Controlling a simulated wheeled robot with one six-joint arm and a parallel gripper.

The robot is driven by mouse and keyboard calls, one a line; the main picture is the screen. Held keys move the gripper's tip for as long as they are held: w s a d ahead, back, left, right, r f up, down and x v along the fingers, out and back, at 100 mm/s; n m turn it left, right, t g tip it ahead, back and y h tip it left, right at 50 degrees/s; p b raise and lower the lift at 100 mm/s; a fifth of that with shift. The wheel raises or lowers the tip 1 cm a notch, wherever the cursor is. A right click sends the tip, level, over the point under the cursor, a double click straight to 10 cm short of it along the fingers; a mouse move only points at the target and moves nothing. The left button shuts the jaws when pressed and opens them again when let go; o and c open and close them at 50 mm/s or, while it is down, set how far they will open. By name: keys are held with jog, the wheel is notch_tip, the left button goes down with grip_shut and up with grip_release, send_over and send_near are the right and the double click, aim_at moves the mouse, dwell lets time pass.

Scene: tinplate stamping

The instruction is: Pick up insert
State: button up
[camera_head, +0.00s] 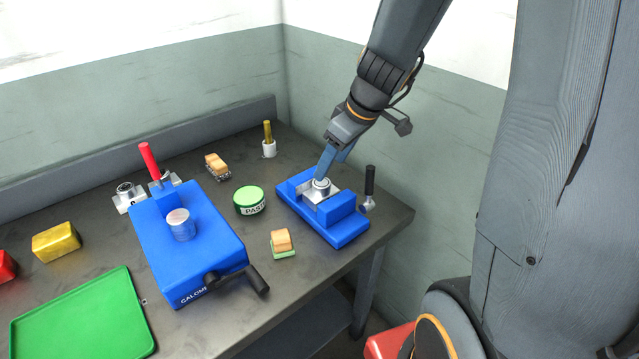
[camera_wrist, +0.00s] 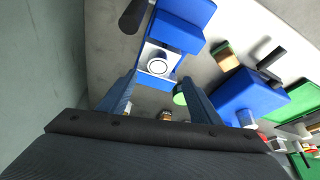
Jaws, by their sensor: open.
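A silver metal insert (camera_head: 320,187) with a round ring-shaped top sits in a blue vise (camera_head: 342,232) at the right of the table. In the wrist view the insert (camera_wrist: 159,66) shows as a round ring on a pale block inside the blue vise (camera_wrist: 178,34). My gripper (camera_head: 325,165) is at the insert's top in the head view, and its fingers partly hide it. In the wrist view my gripper (camera_wrist: 160,82) is open, with one finger to each side of the ring. I cannot tell whether the fingers touch it.
The vise's dark handle (camera_head: 369,181) stands upright beside it. A green paste tin (camera_head: 249,200), a sponge (camera_head: 281,240), brushes and a blue press (camera_head: 192,255) with a red handle stand to the left. A green tray (camera_head: 85,318) lies at the front left.

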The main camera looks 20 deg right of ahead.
aim_at(324, 184)
jog(key=shift+p+x, duration=0.55)
jog(key=shift+x, duration=3.05)
jog(key=shift+w+d, duration=0.1)
jog(key=shift+d, duration=0.05)
grip_shut()
